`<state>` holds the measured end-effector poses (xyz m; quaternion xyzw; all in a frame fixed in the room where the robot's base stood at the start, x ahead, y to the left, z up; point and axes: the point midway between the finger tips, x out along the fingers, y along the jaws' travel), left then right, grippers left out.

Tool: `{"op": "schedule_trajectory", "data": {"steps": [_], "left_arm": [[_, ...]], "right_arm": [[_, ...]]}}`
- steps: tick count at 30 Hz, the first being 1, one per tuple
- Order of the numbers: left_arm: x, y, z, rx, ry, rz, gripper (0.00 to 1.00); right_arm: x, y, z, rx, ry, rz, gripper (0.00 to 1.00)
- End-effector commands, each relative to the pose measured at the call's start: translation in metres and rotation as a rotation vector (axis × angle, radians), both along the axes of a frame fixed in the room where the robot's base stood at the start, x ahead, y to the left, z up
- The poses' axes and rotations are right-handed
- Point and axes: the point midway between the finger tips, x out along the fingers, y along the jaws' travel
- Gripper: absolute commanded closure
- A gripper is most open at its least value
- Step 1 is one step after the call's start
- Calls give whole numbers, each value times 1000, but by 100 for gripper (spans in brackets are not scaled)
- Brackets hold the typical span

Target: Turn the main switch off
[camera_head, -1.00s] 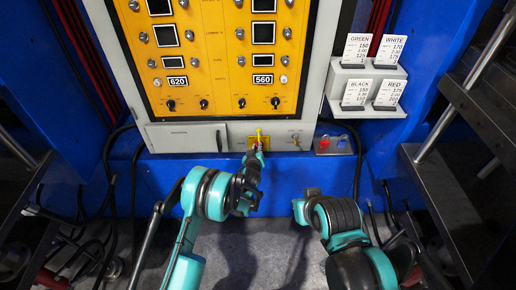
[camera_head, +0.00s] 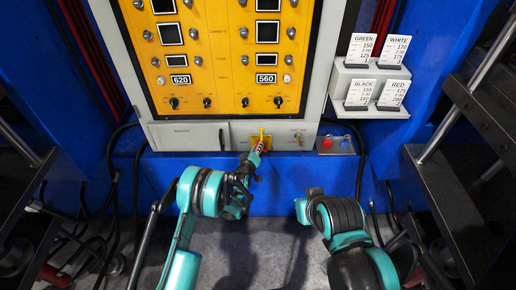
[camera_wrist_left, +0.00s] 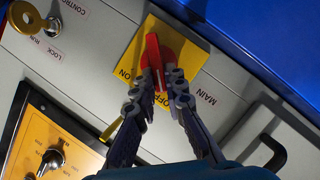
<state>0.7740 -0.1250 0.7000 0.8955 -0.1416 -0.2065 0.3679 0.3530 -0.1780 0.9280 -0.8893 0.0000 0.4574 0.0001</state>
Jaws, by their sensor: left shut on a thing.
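The main switch has a red handle (camera_wrist_left: 153,58) on a yellow plate (camera_wrist_left: 195,47) marked ON and OFF, with MAIN printed beside it. In the head view its yellow plate (camera_head: 267,140) is at the bottom of the control cabinet. My left gripper (camera_wrist_left: 163,80) is shut on the red handle, one finger on each side. In the head view my left gripper (camera_head: 257,149) reaches up to the plate and hides most of the handle.
The cabinet's orange panel (camera_head: 223,60) has several knobs and displays. A key switch with a yellow key (camera_wrist_left: 24,17) is beside the main switch. A small box with a red button (camera_head: 327,143) and a shelf of cards (camera_head: 368,84) are to the right.

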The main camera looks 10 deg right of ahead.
Motion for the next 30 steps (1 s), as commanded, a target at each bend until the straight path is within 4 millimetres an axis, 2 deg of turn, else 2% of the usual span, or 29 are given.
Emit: {"op": "schedule_trajectory", "data": {"steps": [8, 9, 10, 11, 22, 30], "left_arm": [[0, 0, -1, -1, 2, 0, 100], [0, 0, -1, -1, 2, 0, 79], [0, 0, -1, -1, 2, 0, 71], [0, 0, -1, -1, 2, 0, 68], [-6, 3, 2, 0, 2, 0, 68], [-45, 21, 13, 0, 2, 0, 68]], "right_arm": [[0, 0, 0, 0, 0, 0, 100], [0, 0, 0, 0, 0, 0, 100], [0, 0, 0, 0, 0, 0, 100], [0, 0, 0, 0, 0, 0, 100], [0, 0, 0, 0, 0, 0, 100], [0, 0, 0, 0, 0, 0, 100]]}}
